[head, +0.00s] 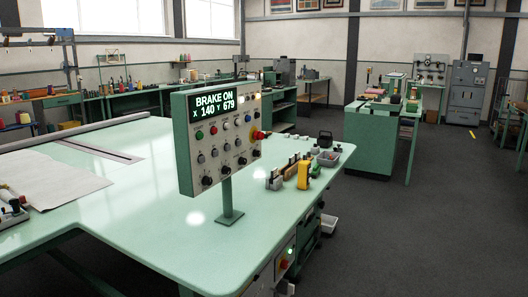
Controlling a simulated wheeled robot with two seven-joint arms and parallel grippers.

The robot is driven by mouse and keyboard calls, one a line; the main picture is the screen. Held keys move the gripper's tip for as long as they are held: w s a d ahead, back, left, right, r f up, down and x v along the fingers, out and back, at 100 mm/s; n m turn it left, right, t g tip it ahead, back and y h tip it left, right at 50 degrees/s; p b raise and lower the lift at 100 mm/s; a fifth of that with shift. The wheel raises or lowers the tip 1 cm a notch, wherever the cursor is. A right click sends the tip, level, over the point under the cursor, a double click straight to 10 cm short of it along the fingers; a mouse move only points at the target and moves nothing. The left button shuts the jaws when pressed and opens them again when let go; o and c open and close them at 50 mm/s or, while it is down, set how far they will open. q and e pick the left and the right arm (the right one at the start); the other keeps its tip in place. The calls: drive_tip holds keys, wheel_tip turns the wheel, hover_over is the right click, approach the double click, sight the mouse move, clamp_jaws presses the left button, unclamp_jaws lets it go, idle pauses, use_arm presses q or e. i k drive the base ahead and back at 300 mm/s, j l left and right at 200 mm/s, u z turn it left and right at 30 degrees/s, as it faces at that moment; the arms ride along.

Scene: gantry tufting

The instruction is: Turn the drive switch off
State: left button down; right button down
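A control panel (186,185) stands on a post on the green table. Its lit display (212,109) reads "BRAKE ON" and "X 140 Y 679". A second control box (262,284) sits under the table's front edge, with a red control (284,264) and a green lit lamp (290,251). The labels are too small to read, so I cannot tell which control is the drive switch. Neither gripper is in view.
The green table (150,230) fills the left and middle. A yellow device (304,174), small blocks and a grey tray (328,158) stand on its right end. A white bin (328,223) is beside it below. Dark floor (420,230) is open to the right, before a green cabinet (375,145).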

sight(256, 153)
drive_tip(key=u, duration=0.35)
drive_tip(key=i+l+u, duration=0.1)
drive_tip(key=u, duration=0.25)
drive_tip(key=l+u, duration=0.15)
drive_tip(key=u, duration=0.2)
drive_tip(key=l+u, duration=0.5)
drive_tip(key=l, duration=0.45)
drive_tip(key=k+l+u, duration=0.1)
drive_tip(key=l+u, duration=0.35)
drive_tip(key=l, duration=0.9)
drive_tip(key=k+l, duration=0.15)
drive_tip(key=l, duration=0.6)
